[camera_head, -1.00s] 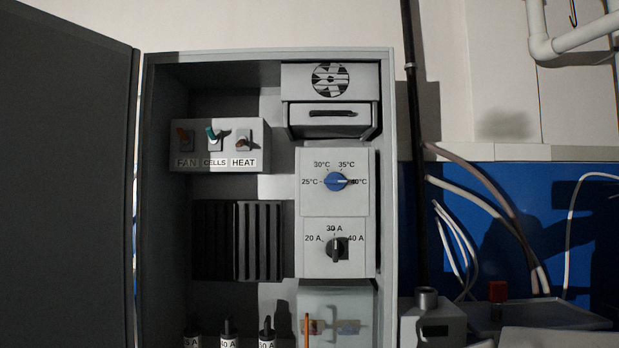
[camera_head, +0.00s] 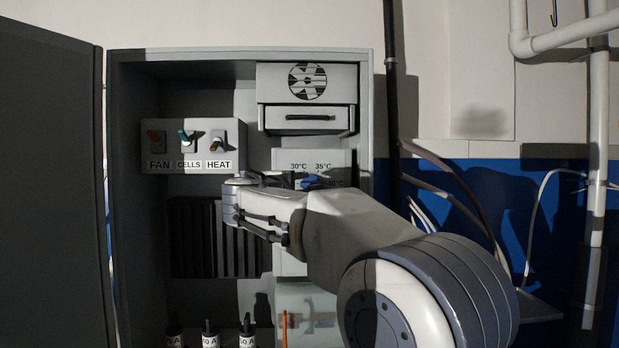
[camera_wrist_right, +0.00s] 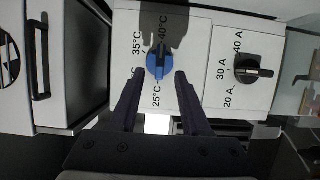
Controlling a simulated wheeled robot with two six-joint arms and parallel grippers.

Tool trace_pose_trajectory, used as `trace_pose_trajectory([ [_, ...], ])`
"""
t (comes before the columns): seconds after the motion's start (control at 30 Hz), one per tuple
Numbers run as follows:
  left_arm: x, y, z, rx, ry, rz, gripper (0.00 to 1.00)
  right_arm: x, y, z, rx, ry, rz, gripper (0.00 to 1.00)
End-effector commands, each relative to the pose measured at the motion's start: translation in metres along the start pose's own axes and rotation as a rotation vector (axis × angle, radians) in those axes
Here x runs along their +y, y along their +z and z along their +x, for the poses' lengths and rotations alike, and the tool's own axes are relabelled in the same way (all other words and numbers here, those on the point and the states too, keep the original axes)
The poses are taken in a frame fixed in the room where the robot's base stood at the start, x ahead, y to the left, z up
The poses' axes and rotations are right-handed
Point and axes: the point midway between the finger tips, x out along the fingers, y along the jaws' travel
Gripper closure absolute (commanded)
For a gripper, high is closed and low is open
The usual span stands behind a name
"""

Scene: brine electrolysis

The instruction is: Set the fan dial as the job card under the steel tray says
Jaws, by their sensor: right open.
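The fan dial is a blue knob (camera_head: 314,182) on a white panel, with marks from 25°C to 40°C. In the right wrist view the blue knob (camera_wrist_right: 159,62) appears to point at 40°C. My right gripper (camera_wrist_right: 160,80) is open, its two dark fingertips either side of the knob's near edge; contact cannot be told. In the head view my right gripper (camera_head: 285,180) reaches across the cabinet from the right, and the arm hides part of the panel. My left gripper, the job card and the steel tray are not in view.
A black 20–40 A dial (camera_wrist_right: 253,69) sits beside the blue one. A drawer with a black handle (camera_head: 311,118) is above. FAN, CELLS and HEAT switches (camera_head: 188,140) are at upper left. The cabinet's dark door (camera_head: 50,190) stands open at left.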

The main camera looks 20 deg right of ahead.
Motion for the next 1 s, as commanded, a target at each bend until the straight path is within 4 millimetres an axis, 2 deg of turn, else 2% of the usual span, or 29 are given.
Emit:
trace_pose_trajectory([
  [0.03,0.001,-0.001,-0.012,0.000,0.000,0.001,0.48,0.005,0.001,0.011,-0.004,-0.002,-0.001,0.53],
  [0.2,0.002,-0.002,-0.027,0.000,0.000,0.004,0.48,0.004,0.001,0.038,-0.003,-0.001,-0.001,0.53],
  [0.3,0.002,-0.002,-0.031,0.000,0.000,0.005,0.48,0.002,0.000,0.048,-0.001,-0.002,0.001,0.53],
  [0.67,0.002,-0.002,-0.032,0.000,0.000,0.006,0.48,0.000,0.000,0.055,0.001,-0.001,0.002,0.53],
  [0.7,0.002,-0.002,-0.032,0.000,0.000,0.006,0.48,0.000,0.000,0.054,0.001,-0.001,0.002,0.56],
  [0.77,0.002,-0.002,-0.032,0.000,0.000,0.006,0.48,0.000,0.000,0.054,0.001,-0.001,0.002,0.79],
  [0.8,0.002,-0.002,-0.032,0.000,0.000,0.006,0.48,0.000,0.000,0.054,0.001,-0.001,0.002,0.95],
  [0.83,0.002,-0.002,-0.032,0.000,0.000,0.006,0.48,0.000,0.000,0.054,0.001,-0.001,0.002,1.00],
  [1.0,0.002,-0.002,-0.032,0.000,0.000,0.005,0.48,-0.001,0.000,0.054,0.001,-0.001,0.002,1.00],
])
